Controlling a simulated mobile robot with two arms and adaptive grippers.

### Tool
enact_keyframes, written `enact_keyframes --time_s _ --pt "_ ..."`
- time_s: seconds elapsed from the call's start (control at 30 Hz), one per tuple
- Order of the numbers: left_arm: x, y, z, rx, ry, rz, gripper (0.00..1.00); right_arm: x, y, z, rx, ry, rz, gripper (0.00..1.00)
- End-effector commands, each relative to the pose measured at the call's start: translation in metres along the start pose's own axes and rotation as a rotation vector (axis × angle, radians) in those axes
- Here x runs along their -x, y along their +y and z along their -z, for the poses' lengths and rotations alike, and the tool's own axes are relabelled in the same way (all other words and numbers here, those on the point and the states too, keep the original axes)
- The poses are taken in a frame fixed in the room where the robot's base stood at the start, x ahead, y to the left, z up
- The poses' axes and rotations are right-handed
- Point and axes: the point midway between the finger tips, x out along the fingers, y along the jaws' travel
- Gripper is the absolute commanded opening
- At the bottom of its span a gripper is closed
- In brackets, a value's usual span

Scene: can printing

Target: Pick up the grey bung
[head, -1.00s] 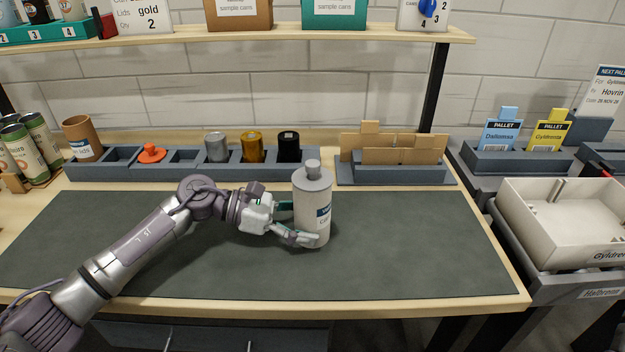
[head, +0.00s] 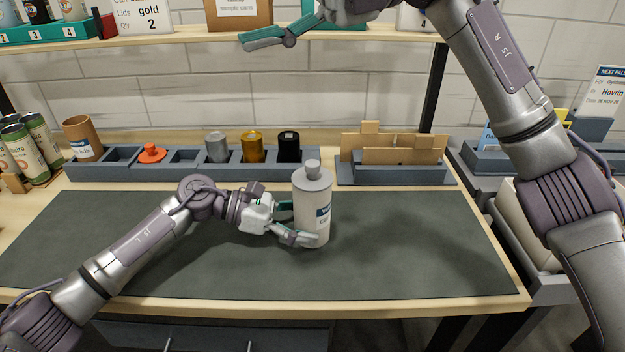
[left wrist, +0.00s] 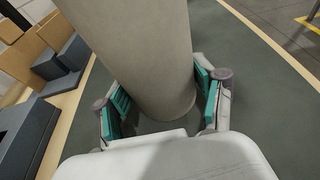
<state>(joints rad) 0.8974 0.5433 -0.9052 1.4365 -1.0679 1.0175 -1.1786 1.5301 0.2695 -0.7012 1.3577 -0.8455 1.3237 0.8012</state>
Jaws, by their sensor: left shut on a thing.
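My right gripper (head: 276,24) is above and behind the bottle, in front of the shelf, fingers spread and empty, partly cut off by the top edge.
A blue-grey rack (head: 185,168) along the back holds an orange bung (head: 151,153) and grey, gold and black cups. A holder with cardboard pieces (head: 400,150) stands right of it. Green cans (head: 40,140) stand at the left. The mat (head: 420,250) right of the bottle is clear.

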Motion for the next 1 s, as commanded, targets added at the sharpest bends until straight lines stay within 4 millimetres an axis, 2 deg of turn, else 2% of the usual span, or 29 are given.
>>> enact_keyframes --time_s 0.03,0.07,0.1,0.17,0.2,0.3,0.4,0.53,0.67,0.9,1.0 --pt "0.0 0.0 0.001 0.001 0.001 -0.001 0.49 -0.026 -0.022 0.003 -0.054 0.015 0.195 0.53" --pt "0.0 0.0 0.001 0.001 0.001 -0.001 0.49 -0.036 -0.038 0.004 -0.092 0.008 0.31 0.53" --pt "0.0 0.0 0.001 0.001 0.001 -0.001 0.49 -0.045 -0.059 0.004 -0.143 -0.011 0.464 0.53" --pt "0.0 0.0 0.001 0.001 0.001 0.0 0.49 -0.05 -0.088 0.003 -0.218 -0.07 0.688 0.53" --pt "0.0 0.0 0.001 0.001 0.001 0.0 0.49 -0.046 -0.105 0.001 -0.262 -0.127 0.826 0.53" --pt "0.0 0.0 0.001 0.001 0.001 0.0 0.49 -0.027 -0.134 -0.005 -0.354 -0.304 1.122 0.53" --pt "0.0 0.0 0.001 0.001 0.001 0.0 0.49 -0.003 -0.146 -0.011 -0.413 -0.492 1.329 0.53" --pt "0.0 0.0 0.001 0.001 0.001 0.0 0.49 0.021 -0.149 -0.015 -0.452 -0.672 1.476 0.53" --pt "0.0 0.0 0.001 0.001 0.001 0.001 0.49 0.031 -0.157 -0.018 -0.468 -0.745 1.525 0.53" --pt "0.0 0.0 0.001 0.001 0.0 0.001 0.49 0.037 -0.198 -0.024 -0.471 -0.749 1.528 0.53" --pt "0.0 0.0 0.0 0.001 0.001 0.001 0.49 0.037 -0.21 -0.025 -0.47 -0.748 1.527 0.53"
